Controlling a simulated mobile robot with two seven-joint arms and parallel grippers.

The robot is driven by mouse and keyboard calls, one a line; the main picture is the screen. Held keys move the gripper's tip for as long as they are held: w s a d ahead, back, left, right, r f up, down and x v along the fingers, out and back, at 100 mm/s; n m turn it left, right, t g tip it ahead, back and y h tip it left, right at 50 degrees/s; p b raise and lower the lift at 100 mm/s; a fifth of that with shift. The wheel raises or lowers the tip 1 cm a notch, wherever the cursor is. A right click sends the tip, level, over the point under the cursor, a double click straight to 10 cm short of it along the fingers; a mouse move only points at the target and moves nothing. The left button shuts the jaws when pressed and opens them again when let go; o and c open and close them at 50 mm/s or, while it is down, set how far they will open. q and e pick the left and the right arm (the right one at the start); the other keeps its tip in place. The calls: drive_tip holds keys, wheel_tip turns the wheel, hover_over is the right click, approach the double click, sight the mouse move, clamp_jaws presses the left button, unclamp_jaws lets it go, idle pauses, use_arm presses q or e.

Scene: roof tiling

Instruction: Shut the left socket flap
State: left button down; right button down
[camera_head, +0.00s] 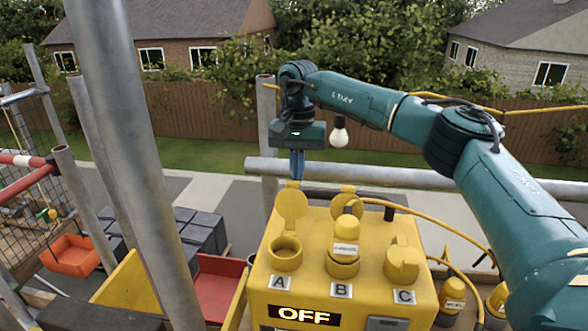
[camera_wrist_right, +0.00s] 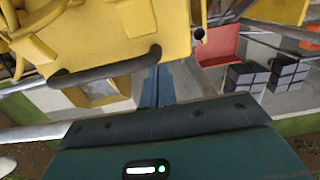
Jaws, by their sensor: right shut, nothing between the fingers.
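The left socket flap (camera_head: 292,205) stands up, open, behind socket A (camera_head: 285,252) on the yellow power box (camera_head: 262,290). The round mouth of socket A shows uncovered. My right gripper (camera_head: 296,180) is shut and empty, pointing down just behind and above that flap. Whether it touches the flap I cannot tell. In the right wrist view its blue fingers (camera_wrist_right: 158,88) point toward the box's black handle (camera_wrist_right: 110,66); the flap cannot be made out there. My left gripper is not in view.
Socket B holds a yellow plug (camera_head: 345,240), with its flap up behind it. Socket C's flap (camera_head: 402,262) is down. The lit sign (camera_head: 304,315) reads OFF. A scaffold rail (camera_head: 420,178) runs behind the box, and a bulb (camera_head: 339,133) hangs beside my right wrist.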

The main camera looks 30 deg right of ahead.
sight(292, 205)
use_arm(q)
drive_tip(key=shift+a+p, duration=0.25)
drive_tip(key=shift+p, duration=0.15)
use_arm(e)
drive_tip(key=s+a, duration=0.1)
drive_tip(key=s+a+r, duration=0.1)
drive_tip(key=s, duration=0.1)
drive_tip(key=shift+a+r, duration=0.15)
drive_tip(key=shift+r, duration=0.15)
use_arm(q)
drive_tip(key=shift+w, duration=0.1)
use_arm(e)
drive_tip(key=shift+r, duration=0.1)
